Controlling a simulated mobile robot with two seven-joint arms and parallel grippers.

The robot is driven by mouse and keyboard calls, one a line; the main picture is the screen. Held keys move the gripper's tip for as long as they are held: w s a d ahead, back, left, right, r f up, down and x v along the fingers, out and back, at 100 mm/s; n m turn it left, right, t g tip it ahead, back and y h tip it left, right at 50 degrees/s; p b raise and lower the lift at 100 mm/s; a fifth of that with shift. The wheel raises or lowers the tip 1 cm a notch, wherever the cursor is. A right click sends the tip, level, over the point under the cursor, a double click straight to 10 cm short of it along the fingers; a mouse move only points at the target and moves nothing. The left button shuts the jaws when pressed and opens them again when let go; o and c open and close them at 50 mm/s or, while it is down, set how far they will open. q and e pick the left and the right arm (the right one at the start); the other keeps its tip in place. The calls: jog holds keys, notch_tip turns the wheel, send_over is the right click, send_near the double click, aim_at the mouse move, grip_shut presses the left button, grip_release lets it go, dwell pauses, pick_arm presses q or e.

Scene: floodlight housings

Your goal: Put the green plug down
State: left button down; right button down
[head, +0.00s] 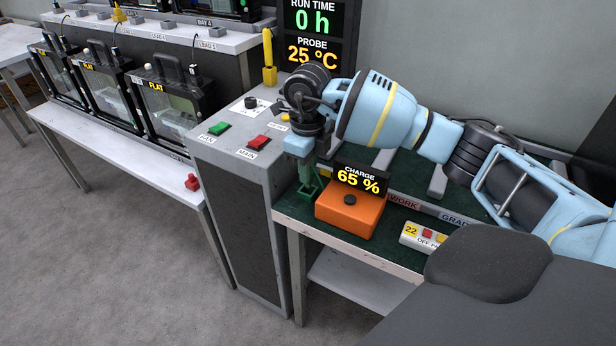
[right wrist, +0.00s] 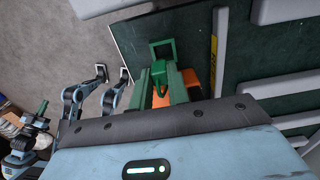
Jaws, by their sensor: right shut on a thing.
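My right gripper (head: 310,172) is low over the near left corner of the green-topped bench, just left of the orange charger box (head: 349,214). In the right wrist view the gripper (right wrist: 168,86) is shut on a small green plug (right wrist: 158,77). The gripper's body hides part of the plug. A hollow square green piece (right wrist: 163,50) shows just beyond the plug on the mat. I cannot tell whether the plug touches the bench. The orange box also shows in the right wrist view (right wrist: 190,78), close beside the grip.
A grey console (head: 235,165) with green and red buttons stands left of the bench. A charge display (head: 360,180) reading 65 % stands at the orange box. A button box (head: 424,237) lies on the bench's front edge. Floodlight housings (head: 170,100) line the white table.

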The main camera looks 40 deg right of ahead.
jog(key=shift+w+d, duration=0.15)
jog(key=shift+w, duration=0.05)
jog(key=shift+w+d+f, duration=0.1)
jog(key=shift+d+f, duration=0.05)
jog(key=shift+f, duration=1.65)
jog(key=shift+f, duration=0.15)
jog(key=c, duration=1.3)
grip_release()
jog(key=shift+c, duration=0.2)
